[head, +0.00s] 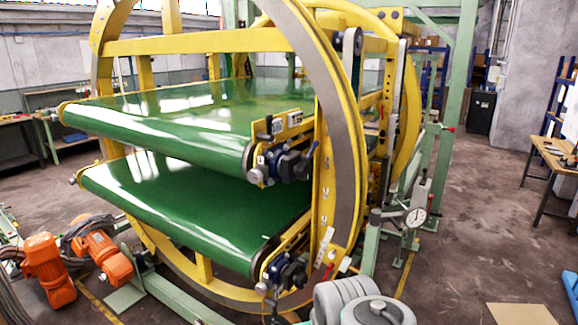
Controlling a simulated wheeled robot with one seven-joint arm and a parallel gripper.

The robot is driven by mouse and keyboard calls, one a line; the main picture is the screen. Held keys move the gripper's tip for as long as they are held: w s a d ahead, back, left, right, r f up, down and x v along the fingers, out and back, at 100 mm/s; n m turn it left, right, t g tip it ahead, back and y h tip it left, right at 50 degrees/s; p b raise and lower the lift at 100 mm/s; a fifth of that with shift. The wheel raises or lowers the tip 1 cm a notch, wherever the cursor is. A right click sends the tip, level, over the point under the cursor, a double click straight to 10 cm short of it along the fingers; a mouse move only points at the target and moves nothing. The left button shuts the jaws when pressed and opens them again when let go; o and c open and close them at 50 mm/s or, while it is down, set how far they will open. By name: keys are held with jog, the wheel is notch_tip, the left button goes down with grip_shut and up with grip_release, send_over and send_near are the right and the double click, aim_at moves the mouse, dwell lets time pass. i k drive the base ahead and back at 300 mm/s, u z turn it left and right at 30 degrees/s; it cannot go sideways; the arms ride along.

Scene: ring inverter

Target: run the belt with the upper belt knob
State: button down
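The ring inverter has a large yellow ring frame (337,95) around two green belts. The upper belt (190,108) and the lower belt (190,200) lie one above the other with a gap between. At the right front corner of the upper belt, a small control plate (288,122) with a dark knob or lever at its left sits on the yellow side rail. A dark blue and black drive unit (287,163) is just below it. Which part is the upper belt knob is too small to tell. My gripper is not in view.
A similar drive unit (287,272) is at the lower belt's corner. Orange motors (75,262) are at the lower left. Workbenches line both sides. The floor (465,215) at right is mostly clear.

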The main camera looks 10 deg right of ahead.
aim_at(302, 171)
jog(key=u, duration=3.8)
jog(key=k, duration=1.35)
jog(key=z, duration=1.75)
